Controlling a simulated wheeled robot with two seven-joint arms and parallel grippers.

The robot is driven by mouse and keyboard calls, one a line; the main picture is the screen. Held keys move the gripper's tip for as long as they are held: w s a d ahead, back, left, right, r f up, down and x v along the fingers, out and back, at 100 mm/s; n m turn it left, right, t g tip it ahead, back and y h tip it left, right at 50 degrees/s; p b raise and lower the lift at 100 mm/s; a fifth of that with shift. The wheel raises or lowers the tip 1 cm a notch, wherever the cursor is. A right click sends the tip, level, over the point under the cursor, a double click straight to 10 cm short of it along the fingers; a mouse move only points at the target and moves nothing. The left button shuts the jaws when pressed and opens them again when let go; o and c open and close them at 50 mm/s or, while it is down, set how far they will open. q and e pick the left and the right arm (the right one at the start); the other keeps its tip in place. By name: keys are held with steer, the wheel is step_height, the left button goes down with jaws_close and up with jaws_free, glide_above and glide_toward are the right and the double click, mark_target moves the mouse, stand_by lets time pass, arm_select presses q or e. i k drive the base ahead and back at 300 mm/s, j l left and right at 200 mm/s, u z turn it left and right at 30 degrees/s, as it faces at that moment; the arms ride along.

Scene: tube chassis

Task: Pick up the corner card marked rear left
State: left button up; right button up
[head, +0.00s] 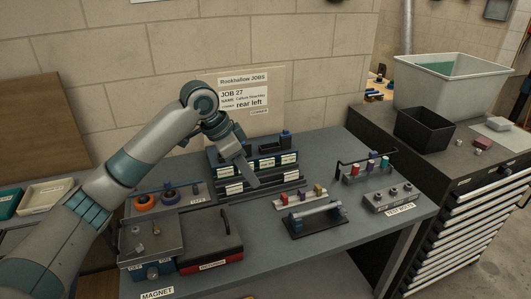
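My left gripper (249,174) reaches down from the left arm over the dark two-tier rack (262,189) at the back of the bench. Its fingers point down and hide part of the rack. I cannot tell whether they are apart or hold anything. Several white labelled cards stand in two rows, including one in the upper row (288,159) and one in the lower row (234,188). Their print is too small to read, so I cannot tell which is marked rear left. A job sheet (243,97) on the wall reads "JOB 27" and "rear left". My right gripper is out of view.
A tray with orange and dark rings (146,202) is left of the rack. A red-and-black box (210,250) is in front. A tube fixture (317,218) and small coloured parts (301,196) are to the right. A grey test block (391,197) is near the bench's right edge.

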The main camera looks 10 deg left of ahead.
mark_target(270, 164)
steer(key=i+j, duration=0.2)
steer(key=i, duration=0.2)
steer(key=i+j, duration=0.2)
steer(key=i, duration=0.2)
